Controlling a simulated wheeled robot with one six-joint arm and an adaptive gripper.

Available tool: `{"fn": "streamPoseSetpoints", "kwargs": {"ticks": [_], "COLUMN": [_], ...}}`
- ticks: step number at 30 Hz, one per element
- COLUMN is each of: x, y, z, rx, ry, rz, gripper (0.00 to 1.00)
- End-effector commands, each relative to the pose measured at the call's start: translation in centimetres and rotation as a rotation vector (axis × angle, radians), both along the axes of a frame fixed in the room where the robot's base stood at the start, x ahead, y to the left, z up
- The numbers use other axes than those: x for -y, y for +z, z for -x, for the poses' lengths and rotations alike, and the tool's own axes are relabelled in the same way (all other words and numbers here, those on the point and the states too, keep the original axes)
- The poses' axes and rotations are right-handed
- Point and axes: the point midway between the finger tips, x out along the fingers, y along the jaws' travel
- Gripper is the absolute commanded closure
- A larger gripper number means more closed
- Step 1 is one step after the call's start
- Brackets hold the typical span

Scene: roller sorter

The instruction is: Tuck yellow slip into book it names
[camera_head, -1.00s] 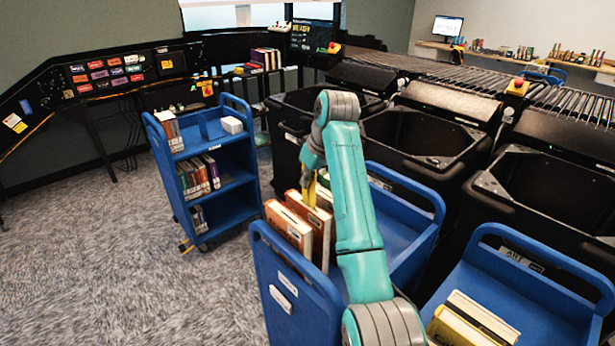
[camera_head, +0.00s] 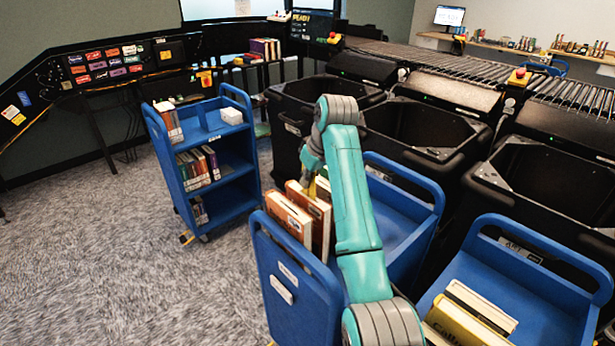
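Two orange-brown books stand upright side by side on a blue cart (camera_head: 290,287): a front one (camera_head: 289,219) and a second one (camera_head: 313,212). My gripper (camera_head: 314,183) points down at the top of the second book, largely hidden by my teal arm. A small yellow piece shows at its tip, at the book's top edge. It looks like the yellow slip (camera_head: 311,189), but its writing is not readable. I cannot tell whether it is between the book's pages or just above them, or how the fingers stand.
A blue cart with shelved books (camera_head: 227,196) stands at the left. Another blue cart (camera_head: 545,305) at the lower right holds a yellow book (camera_head: 462,324) and a pale one. Black bins (camera_head: 425,130) stand behind. Carpet at the left is clear.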

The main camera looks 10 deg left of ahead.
Motion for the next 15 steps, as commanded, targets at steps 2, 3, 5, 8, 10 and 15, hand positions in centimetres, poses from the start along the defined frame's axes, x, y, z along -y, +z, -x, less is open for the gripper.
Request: {"fn": "streamPoseSetpoints", "kwargs": {"ticks": [2, 3, 5, 8, 10, 15], "x": [0.0, 0.0, 0.0, 0.0, 0.0, 0.0], "y": [-0.3, -0.4, -0.6, -0.9, -1.1, -1.4], "z": [0.0, 0.0, 0.0, 0.0, 0.0, 0.0], "rx": [0.0, 0.0, 0.0, 0.0, 0.0, 0.0], "ry": [0.0, 0.0, 0.0, 0.0, 0.0, 0.0], "rz": [0.0, 0.0, 0.0, 0.0, 0.0, 0.0], "gripper": [1.0, 1.0, 1.0, 1.0, 1.0, 1.0]}}
